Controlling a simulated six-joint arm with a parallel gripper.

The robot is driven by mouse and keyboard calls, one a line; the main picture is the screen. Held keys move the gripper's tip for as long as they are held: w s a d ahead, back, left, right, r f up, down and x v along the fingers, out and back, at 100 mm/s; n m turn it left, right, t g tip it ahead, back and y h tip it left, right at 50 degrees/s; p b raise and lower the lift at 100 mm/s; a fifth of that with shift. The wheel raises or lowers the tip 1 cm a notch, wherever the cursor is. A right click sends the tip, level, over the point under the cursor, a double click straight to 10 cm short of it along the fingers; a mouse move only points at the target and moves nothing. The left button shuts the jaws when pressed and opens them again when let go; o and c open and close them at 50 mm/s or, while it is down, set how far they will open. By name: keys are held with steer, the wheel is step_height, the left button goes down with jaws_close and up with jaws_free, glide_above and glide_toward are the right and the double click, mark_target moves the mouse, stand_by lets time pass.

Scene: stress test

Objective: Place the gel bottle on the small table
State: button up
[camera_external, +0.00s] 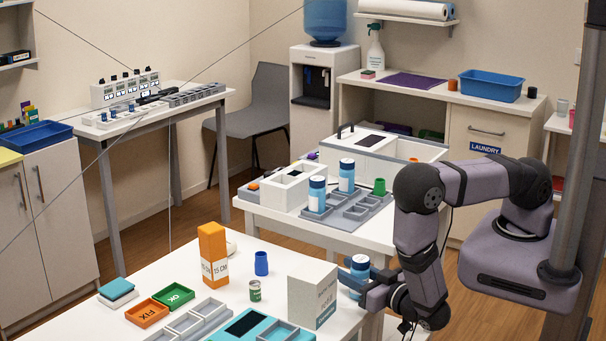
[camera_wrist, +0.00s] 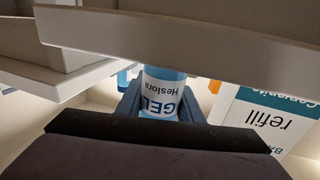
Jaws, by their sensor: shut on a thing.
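The gel bottle (camera_external: 360,263), blue and white, is held upright between my gripper's fingers (camera_external: 354,281) in the external view. It is in the gap between the front white table (camera_external: 245,258) and the middle white table (camera_external: 372,239). In the wrist view the bottle (camera_wrist: 163,93) shows its GEL label between the blue fingers of my gripper (camera_wrist: 160,103), which is shut on it. Its lower part is hidden by my gripper in the external view. I cannot tell which of the tables is the small one.
A white refill box (camera_external: 312,292) stands close left of the held bottle; it also shows in the wrist view (camera_wrist: 265,120). Two similar bottles (camera_external: 317,194) stand at the grey tray (camera_external: 350,212). The front table holds an orange-white box (camera_external: 212,254), a blue cup (camera_external: 261,263) and small trays.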

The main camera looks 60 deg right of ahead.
mark_target(367, 280)
steer(key=shift+v, duration=5.7)
steer(key=shift+w+d, duration=0.1)
steer(key=x, duration=1.4)
steer(key=shift+w, duration=0.15)
steer(key=x, duration=0.2)
steer(key=shift+w+d, duration=0.1)
steer(key=shift+w, duration=0.2)
steer(key=shift+w+r, duration=0.1)
steer(key=shift+w, duration=0.3)
